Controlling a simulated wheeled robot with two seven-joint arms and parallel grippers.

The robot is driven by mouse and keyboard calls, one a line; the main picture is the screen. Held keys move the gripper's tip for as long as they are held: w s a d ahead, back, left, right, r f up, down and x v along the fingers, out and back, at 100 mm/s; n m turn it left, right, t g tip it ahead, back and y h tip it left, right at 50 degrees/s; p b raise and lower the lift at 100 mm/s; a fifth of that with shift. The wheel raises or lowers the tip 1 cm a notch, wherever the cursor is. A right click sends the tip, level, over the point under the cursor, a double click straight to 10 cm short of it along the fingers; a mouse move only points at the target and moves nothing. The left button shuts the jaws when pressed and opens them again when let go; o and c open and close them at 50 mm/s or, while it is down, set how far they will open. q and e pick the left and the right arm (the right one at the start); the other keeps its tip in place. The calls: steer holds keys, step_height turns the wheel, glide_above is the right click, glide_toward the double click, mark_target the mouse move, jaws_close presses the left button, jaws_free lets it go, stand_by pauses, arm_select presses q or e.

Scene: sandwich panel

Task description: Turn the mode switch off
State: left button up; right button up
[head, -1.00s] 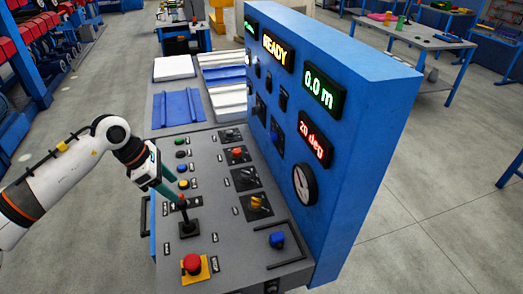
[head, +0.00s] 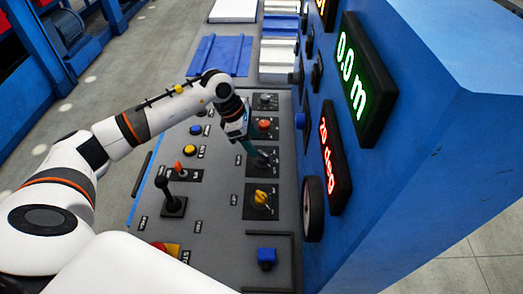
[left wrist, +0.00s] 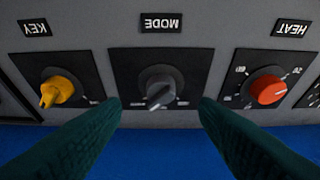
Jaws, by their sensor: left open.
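The mode switch is a dark grey rotary knob (left wrist: 160,90) on a black plate under the label MODE, which appears upside down in the left wrist view. Its pointer slants toward the lower left there. In the head view the knob (head: 263,160) is partly hidden by my left gripper (head: 254,153). In the left wrist view the two green fingers of the left gripper (left wrist: 160,108) are apart, one on each side of the knob, with nothing between them that they touch. My right gripper is not seen.
A yellow key switch (head: 260,198) and a red HEAT knob (head: 264,125) flank the mode switch. A black joystick (head: 172,200) stands up from the panel (head: 215,235). The blue upright wall (head: 400,190) with displays rises close on the right.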

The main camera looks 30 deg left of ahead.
mark_target(261, 153)
arm_select(q)
steer(key=x, duration=0.6)
steer(key=shift+w+p, duration=0.1)
steer(key=shift+p, duration=0.2)
steer(key=shift+c, duration=0.5)
steer(key=c, duration=0.9)
